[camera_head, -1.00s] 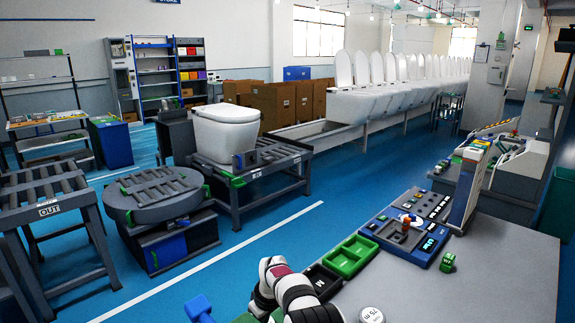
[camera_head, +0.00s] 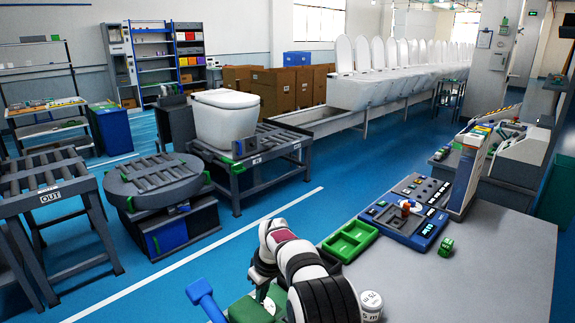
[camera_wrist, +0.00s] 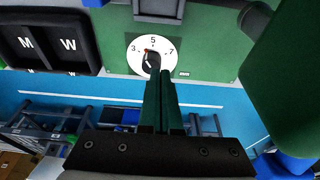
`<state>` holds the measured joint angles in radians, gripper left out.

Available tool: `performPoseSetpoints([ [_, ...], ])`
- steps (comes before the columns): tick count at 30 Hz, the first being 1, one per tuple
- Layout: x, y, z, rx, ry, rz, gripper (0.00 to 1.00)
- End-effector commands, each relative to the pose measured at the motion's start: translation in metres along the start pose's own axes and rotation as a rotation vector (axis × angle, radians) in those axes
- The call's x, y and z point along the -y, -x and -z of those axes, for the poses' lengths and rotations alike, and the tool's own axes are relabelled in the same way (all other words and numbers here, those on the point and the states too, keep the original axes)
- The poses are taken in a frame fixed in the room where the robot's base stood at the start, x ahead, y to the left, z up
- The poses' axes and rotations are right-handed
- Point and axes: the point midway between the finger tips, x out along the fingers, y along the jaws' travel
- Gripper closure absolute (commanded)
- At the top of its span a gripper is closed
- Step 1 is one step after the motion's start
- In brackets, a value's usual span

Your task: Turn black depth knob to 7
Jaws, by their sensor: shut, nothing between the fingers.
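The black depth knob (camera_wrist: 153,60) sits at the middle of a white dial on a green panel (camera_wrist: 205,52) in the wrist view. The dial shows 3, 5 and 7, and an orange mark on the knob lies up and left, between 3 and 5. My gripper (camera_wrist: 160,76) is shut and empty, its dark green fingers over the dial's lower part, hiding part of the knob. I cannot tell whether the fingertips touch it. In the head view my gripper (camera_head: 262,292) is low at the table's near edge, above the green panel; the dial is hidden there.
Black bins marked M and W (camera_wrist: 50,42) are beside the panel. A large green part (camera_wrist: 285,75) stands close on the right in the wrist view. A green tray (camera_head: 349,241), blue control panel (camera_head: 405,222), white jar (camera_head: 371,300) and blue handle-like part (camera_head: 203,294) surround my arm.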

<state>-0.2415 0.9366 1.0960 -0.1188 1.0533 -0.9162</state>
Motion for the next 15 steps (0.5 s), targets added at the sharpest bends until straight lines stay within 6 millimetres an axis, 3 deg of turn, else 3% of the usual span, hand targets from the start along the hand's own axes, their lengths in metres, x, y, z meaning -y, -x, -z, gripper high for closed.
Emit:
performPoseSetpoints([
  [5, -0.001, 0.000, 0.000, 0.000, 0.000, 0.000, 1.00],
  [11, -0.028, 0.007, 0.005, -0.001, -0.001, -0.001, 1.00],
  [15, -0.027, -0.006, 0.001, 0.001, -0.001, 0.002, 1.00],
])
